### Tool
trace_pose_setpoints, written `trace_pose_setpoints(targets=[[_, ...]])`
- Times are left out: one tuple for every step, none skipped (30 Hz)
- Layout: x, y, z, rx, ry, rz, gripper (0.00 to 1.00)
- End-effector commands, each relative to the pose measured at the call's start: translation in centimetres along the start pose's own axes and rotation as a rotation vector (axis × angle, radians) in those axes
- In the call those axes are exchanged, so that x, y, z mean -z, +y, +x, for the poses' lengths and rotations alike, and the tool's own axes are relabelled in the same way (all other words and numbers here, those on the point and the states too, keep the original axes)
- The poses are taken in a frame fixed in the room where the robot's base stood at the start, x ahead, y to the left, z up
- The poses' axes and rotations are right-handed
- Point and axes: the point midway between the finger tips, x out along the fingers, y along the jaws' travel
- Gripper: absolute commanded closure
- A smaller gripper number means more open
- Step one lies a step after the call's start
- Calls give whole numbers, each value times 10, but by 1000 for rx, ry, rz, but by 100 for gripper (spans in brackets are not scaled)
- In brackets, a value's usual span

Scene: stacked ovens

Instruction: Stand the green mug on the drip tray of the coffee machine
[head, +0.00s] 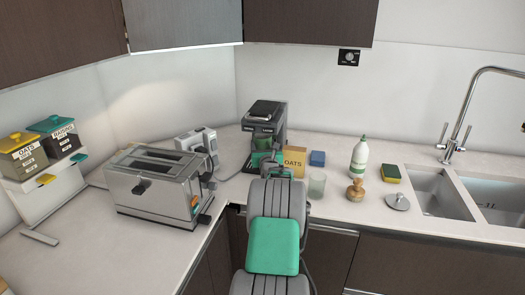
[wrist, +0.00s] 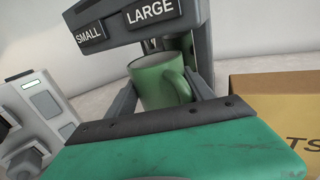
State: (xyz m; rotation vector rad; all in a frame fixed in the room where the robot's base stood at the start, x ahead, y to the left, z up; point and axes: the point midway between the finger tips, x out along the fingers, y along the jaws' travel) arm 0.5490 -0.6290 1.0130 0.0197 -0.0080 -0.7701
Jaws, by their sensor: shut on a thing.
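The green mug (wrist: 158,82) is upright or slightly tilted in the wrist view, with its handle to the right. My gripper (wrist: 160,100) is shut on it, one finger on each side. The coffee machine (wrist: 135,22), with SMALL and LARGE buttons, is just beyond and above the mug. In the head view the mug (head: 258,158) shows as a bit of green at the front of the coffee machine (head: 265,118), above my arm.
A white appliance (head: 198,143) and a toaster (head: 155,182) are on the left. A white bottle (head: 359,157) and the sink (head: 440,195) are farther right.

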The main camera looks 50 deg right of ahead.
Motion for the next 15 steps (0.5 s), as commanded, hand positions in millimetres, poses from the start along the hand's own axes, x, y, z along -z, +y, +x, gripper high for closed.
trace_pose_setpoints(targets=[[-2, 0, 7, -1, -3, -1, 96], [-2, 0, 10, -1, -2, -1, 96], [-2, 0, 13, 0, -3, -1, 96], [-2, 0, 14, 0, -4, -1, 96], [0, -1, 15, 1, -2, 0, 96], [5, -1, 15, 1, 0, 0, 96], [9, -1, 15, 1, 1, 0, 96], [14, -1, 15, 1, 2, 1, 96], [21, -2, 14, 1, 2, 1, 96], [26, -2, 15, 2, 2, 1, 96], [30, -2, 15, 2, 0, 1, 96], [33, -2, 15, 2, -2, 0, 96], [33, -2, 15, 2, -3, 0, 96], [33, -2, 15, 2, -4, -1, 96], [33, -2, 14, 2, -4, -1, 96]])
